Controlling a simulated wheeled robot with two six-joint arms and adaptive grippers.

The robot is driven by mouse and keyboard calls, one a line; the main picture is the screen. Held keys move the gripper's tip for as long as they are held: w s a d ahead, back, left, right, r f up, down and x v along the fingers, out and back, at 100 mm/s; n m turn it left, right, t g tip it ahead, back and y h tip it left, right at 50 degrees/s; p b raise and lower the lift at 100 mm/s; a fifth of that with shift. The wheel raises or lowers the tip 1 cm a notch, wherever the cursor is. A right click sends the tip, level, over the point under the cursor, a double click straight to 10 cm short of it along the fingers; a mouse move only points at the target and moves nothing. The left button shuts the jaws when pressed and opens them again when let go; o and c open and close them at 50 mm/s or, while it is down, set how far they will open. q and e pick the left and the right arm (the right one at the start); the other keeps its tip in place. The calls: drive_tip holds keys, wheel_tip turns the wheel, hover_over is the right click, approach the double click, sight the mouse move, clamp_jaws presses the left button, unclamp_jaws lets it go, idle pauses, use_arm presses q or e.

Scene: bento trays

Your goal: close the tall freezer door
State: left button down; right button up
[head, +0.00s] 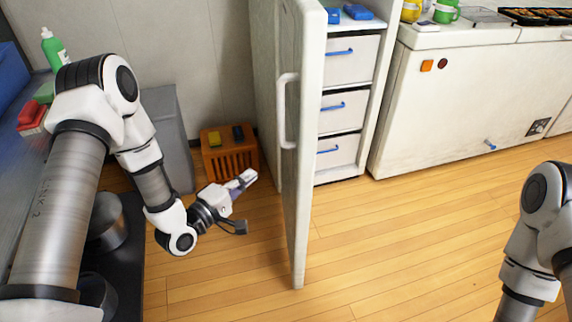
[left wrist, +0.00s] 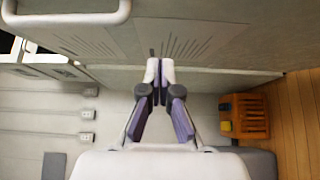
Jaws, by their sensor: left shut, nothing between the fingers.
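The tall freezer door (head: 310,130) stands wide open and shows nearly edge-on in the head view. Its long white handle (head: 288,110) is on the left-facing outer side. The freezer's inside, with white drawers (head: 345,105) with blue pulls, is exposed to the right of the door. My left gripper (head: 250,177) is shut and empty, on the outer side of the door, low and left of the handle. In the left wrist view the fingertips (left wrist: 159,72) overlap a grey-white panel; whether they touch it is unclear. The door handle (left wrist: 65,17) shows at upper left there. My right gripper is out of frame.
An orange slatted crate (head: 230,155) with items on top stands by the wall behind my left gripper; a grey bin (head: 168,130) is beside it. A white chest freezer (head: 465,105) stands right of the tall one. The wooden floor (head: 420,230) right of the door is clear.

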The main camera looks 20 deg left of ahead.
use_arm(q)
approach(294, 152)
drive_tip(key=w+a, duration=0.2)
drive_tip(key=w, duration=0.1)
drive_tip(key=shift+w+d+r, duration=0.1)
drive_tip(key=shift+w+d, duration=0.3)
drive_tip(key=shift+d, duration=0.3)
drive_tip(key=shift+w+d+f, duration=0.1)
drive_tip(key=shift+w+d, duration=0.35)
drive_tip(key=shift+d, duration=0.25)
drive_tip(key=shift+w+d+r, duration=0.1)
drive_tip(key=shift+w+d, duration=0.3)
drive_tip(key=shift+d, duration=0.3)
